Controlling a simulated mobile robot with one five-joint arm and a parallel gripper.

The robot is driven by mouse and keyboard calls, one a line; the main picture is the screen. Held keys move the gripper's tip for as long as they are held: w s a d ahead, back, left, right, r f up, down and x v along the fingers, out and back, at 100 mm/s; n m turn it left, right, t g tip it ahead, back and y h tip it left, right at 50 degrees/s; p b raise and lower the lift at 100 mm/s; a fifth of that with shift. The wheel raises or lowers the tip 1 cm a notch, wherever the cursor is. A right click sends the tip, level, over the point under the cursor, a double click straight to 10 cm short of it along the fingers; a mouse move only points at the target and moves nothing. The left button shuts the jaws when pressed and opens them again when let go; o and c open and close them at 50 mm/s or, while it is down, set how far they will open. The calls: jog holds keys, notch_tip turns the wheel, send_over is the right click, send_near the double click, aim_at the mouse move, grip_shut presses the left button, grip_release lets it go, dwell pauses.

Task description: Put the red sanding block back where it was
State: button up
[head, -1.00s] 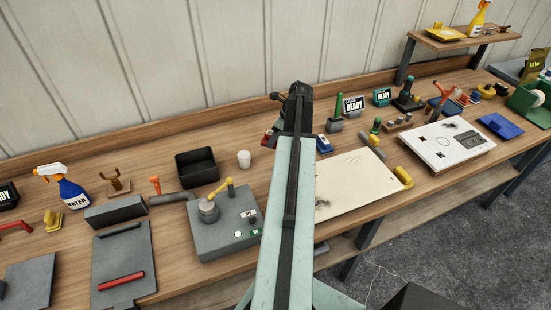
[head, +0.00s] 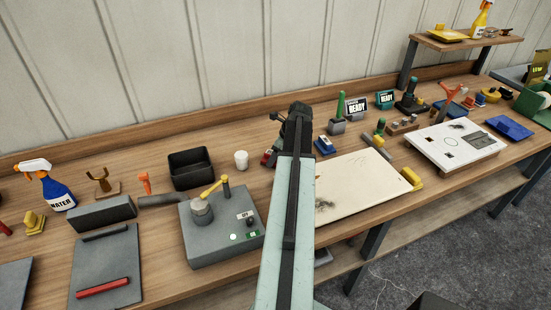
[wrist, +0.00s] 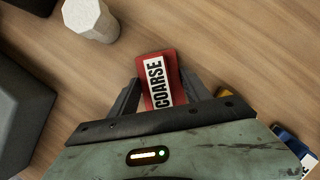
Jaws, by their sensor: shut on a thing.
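The red sanding block (wrist: 157,82), with a white label reading COARSE, sits between the two dark fingers of my gripper (wrist: 160,92) in the wrist view. My gripper is shut on it. In the head view only a small red part of the block (head: 267,157) shows left of my arm, and my arm hides most of the gripper. Wooden bench top lies under the block; I cannot tell whether the block touches it. A blue block (head: 324,146) lies to the right of my gripper, and it also shows in the wrist view (wrist: 292,147).
A white cup (head: 241,160) and a black bin (head: 192,180) stand left of my gripper. A grey machine (head: 222,243) with a yellow lever is nearer me. A pale stained board (head: 350,190) lies to the right. Bare wood lies behind the cup.

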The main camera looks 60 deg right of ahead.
jog(key=shift+f, duration=0.2)
jog(key=o, duration=1.2)
jog(key=shift+r, duration=0.2)
jog(key=shift+r+p, duration=0.25)
jog(key=shift+p, duration=0.05)
jog(key=p+v, duration=1)
jog(key=v, duration=0.1)
jog(key=shift+s+r, duration=0.15)
jog(key=shift+r, duration=0.1)
